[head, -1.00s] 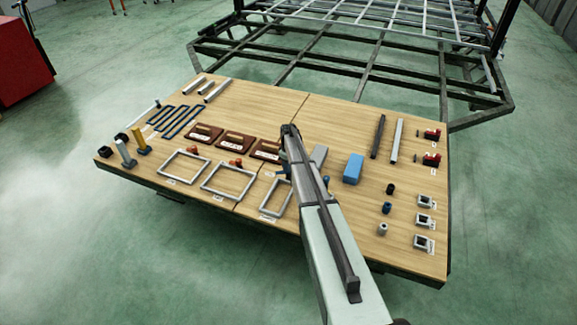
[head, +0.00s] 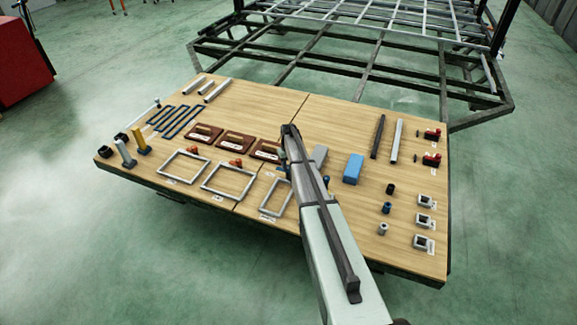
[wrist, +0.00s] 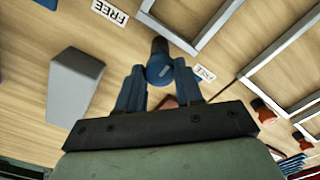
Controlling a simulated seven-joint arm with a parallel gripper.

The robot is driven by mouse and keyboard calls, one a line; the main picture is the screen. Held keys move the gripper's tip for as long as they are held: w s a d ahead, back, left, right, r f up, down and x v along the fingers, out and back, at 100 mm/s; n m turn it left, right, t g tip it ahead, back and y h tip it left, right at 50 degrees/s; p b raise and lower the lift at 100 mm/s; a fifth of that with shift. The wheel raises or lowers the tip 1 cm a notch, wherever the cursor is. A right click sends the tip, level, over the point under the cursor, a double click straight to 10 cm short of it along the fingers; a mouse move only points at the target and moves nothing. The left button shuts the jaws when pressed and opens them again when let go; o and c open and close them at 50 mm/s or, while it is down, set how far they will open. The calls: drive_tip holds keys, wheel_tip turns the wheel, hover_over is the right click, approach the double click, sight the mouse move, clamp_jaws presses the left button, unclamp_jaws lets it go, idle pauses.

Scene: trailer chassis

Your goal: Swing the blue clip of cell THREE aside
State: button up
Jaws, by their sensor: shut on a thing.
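In the wrist view, my gripper (wrist: 159,83) points down at the table with its two blue fingers close together. They are shut on the blue clip (wrist: 159,70), which has a round blue head with a small pale mark and a dark arm reaching toward a grey frame (wrist: 190,48). This frame also shows in the head view (head: 264,205), at the right end of the row of frames. In the head view my arm hides most of the gripper and clip.
Red-orange clips (wrist: 262,110) sit by the neighbouring frames. A grey block (wrist: 72,85) lies left of my gripper in the wrist view, with a label reading FREE above it. A blue block (head: 353,169) stands right of my arm. Brown holders (head: 235,141) lie behind the frames.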

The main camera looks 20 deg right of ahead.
idle(0.3)
drive_tip(key=o, duration=1)
drive_tip(key=shift+o, duration=0.2)
wheel_tip(320, 180, up, 14)
drive_tip(key=shift+f, duration=0.1)
idle(0.4)
